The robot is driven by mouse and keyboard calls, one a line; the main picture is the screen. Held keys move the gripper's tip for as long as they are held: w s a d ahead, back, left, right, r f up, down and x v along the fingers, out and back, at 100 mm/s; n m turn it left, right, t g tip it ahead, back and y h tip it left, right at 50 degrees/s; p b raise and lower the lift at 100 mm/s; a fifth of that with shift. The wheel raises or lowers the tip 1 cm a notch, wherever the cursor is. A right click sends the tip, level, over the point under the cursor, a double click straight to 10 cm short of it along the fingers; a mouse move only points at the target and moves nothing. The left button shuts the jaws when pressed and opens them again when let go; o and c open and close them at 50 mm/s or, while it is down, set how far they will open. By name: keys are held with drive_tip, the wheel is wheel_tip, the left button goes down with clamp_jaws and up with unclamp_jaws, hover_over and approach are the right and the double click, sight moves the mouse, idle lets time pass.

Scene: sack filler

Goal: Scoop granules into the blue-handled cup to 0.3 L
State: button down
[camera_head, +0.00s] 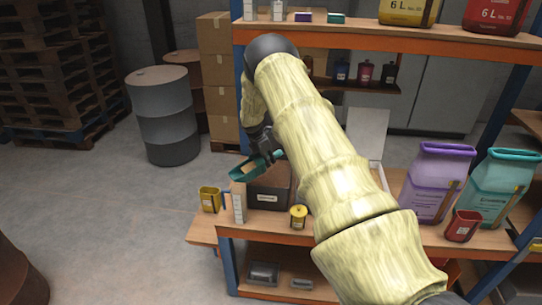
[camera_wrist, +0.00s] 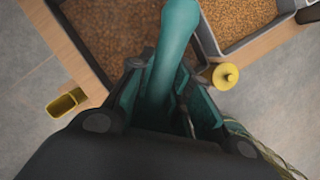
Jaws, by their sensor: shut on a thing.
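My gripper (camera_head: 266,142) is shut on the handle of a teal scoop. The scoop (camera_head: 243,173) is held in the air above and slightly left of the dark bin, its bowl to the lower left; a tan patch shows in it, which looks like granules. In the wrist view the teal handle (camera_wrist: 172,45) rises between my fingers (camera_wrist: 163,92). A yellow cup (camera_head: 209,200) stands at the bench's left end, with a blue piece at its right side that looks like its handle. It also shows in the wrist view (camera_wrist: 66,103). Its fill level is hidden.
A dark bin (camera_head: 268,203) stands on the bench, with a pale upright box (camera_head: 239,205) left of it and a yellow lidded pot (camera_head: 299,217) in front. Granules (camera_wrist: 236,18) fill a tray. Purple (camera_head: 438,180) and teal (camera_head: 495,185) sacks stand right.

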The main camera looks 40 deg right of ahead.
drive_tip(key=shift+s+d+r, duration=0.2)
drive_tip(key=shift+d, duration=0.55)
drive_tip(key=shift+a+r+h, duration=0.25)
drive_tip(key=shift+r+h, duration=0.55)
drive_tip(key=shift+r, duration=0.1)
drive_tip(key=shift+w+a+r+h+b, duration=0.1)
drive_tip(key=shift+a+r+h+b, duration=0.1)
drive_tip(key=shift+r+h, duration=0.3)
drive_tip(key=shift+s+a+r+h+b, duration=0.1)
drive_tip(key=shift+a+r+h+b, duration=0.2)
drive_tip(key=shift+r, duration=0.35)
drive_tip(key=shift+w+a+r+h+b, duration=0.1)
drive_tip(key=shift+r+h+b, duration=0.05)
drive_tip(key=shift+r+h, duration=0.4)
drive_tip(key=shift+a+r+h+b, duration=1.4)
drive_tip(key=shift+r+h+b, duration=0.25)
drive_tip(key=shift+b, duration=0.45)
drive_tip(key=shift+w+a+r+h+b, duration=0.1)
drive_tip(key=shift+a+r+h+b, duration=0.15)
drive_tip(key=shift+a+h+b, duration=0.25)
drive_tip(key=shift+a+r, duration=0.2)
drive_tip(key=shift+r, duration=0.05)
drive_tip(key=shift+r+g, duration=0.15)
drive_tip(key=shift+g, duration=0.15)
idle(1.0)
